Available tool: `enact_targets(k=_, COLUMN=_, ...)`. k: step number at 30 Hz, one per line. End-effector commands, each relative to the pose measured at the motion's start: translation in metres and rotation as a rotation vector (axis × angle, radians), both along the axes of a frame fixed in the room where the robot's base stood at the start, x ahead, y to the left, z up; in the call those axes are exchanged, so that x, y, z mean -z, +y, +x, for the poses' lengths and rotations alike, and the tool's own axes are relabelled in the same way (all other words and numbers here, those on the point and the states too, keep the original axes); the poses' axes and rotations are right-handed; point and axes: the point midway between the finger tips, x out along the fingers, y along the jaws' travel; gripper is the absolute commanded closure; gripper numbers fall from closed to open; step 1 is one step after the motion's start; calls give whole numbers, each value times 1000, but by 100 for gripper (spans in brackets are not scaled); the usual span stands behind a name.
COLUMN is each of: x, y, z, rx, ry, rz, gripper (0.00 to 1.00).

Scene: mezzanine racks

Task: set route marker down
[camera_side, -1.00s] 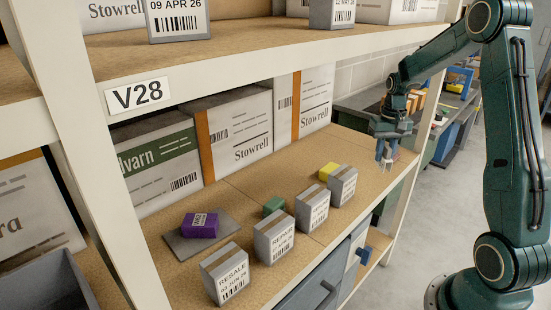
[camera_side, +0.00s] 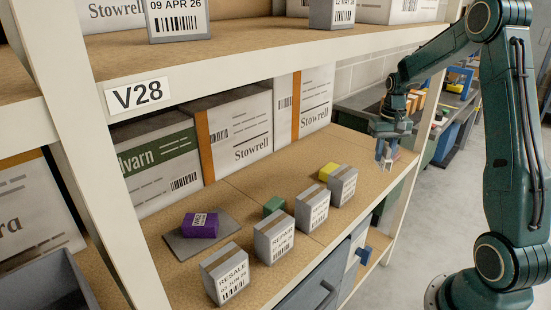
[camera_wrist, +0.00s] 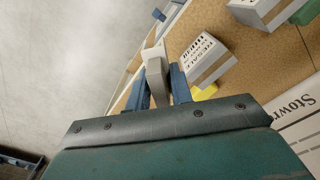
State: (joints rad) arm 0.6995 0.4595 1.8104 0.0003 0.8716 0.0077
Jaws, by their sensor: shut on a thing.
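My gripper (camera_side: 384,160) hangs over the far right end of the brown shelf board (camera_side: 345,147), beyond the row of labelled boxes. In the wrist view its two blue fingers (camera_wrist: 161,80) are shut on a pale, whitish piece (camera_wrist: 154,62), which I take to be the route marker. The piece sticks out past the fingertips. In the side view the fingers and wrist hide most of it. I cannot tell whether it touches the board.
Several grey labelled boxes (camera_side: 342,187) stand along the shelf's front edge. A yellow block (camera_side: 328,169) and a green block (camera_side: 273,205) sit behind them. A purple block (camera_side: 200,225) lies on a grey plate (camera_side: 187,246). Large cartons (camera_side: 240,137) line the back. A rack post (camera_side: 410,190) stands near my gripper.

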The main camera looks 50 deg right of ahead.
Motion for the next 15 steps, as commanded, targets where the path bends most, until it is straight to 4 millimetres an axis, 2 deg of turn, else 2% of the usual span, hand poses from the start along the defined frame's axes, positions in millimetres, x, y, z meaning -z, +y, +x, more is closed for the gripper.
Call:
enact_targets(k=8, x=2, y=-4, z=14, rx=102, ry=0, rz=0, gripper=100)
enact_targets(k=15, x=5, y=-12, z=40, rx=303, ry=0, rz=0, gripper=100)
